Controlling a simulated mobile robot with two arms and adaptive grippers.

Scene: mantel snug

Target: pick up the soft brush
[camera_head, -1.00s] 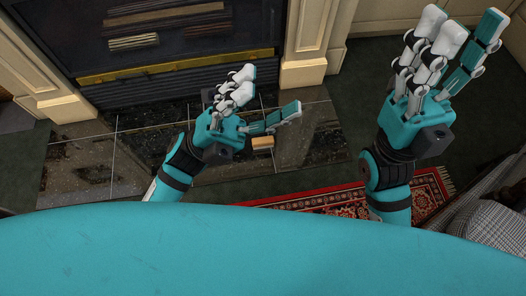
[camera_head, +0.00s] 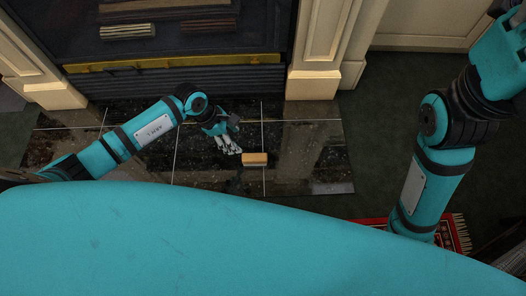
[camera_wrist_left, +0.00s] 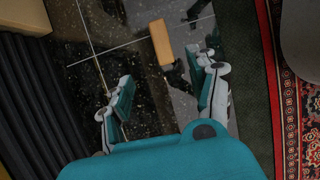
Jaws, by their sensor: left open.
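The soft brush (camera_head: 255,159) shows as a small tan block on the dark tiled hearth (camera_head: 310,172). I cannot make out its bristles. My left gripper (camera_head: 228,146) is low over the hearth, just left of the brush in the head view. In the left wrist view the brush (camera_wrist_left: 161,42) lies beyond the fingertips, between the lines of the two finger sides. The left gripper (camera_wrist_left: 164,84) is open there, with nothing between its fingers. My right gripper (camera_head: 502,58) is at the upper right edge; its fingers are out of frame.
The fireplace with its brass-coloured strip (camera_head: 180,64) and dark grille stands behind the hearth. A pale pillar (camera_head: 318,55) rises at its right. A red patterned rug (camera_wrist_left: 302,120) lies to the right in the wrist view. Bare tile surrounds the brush.

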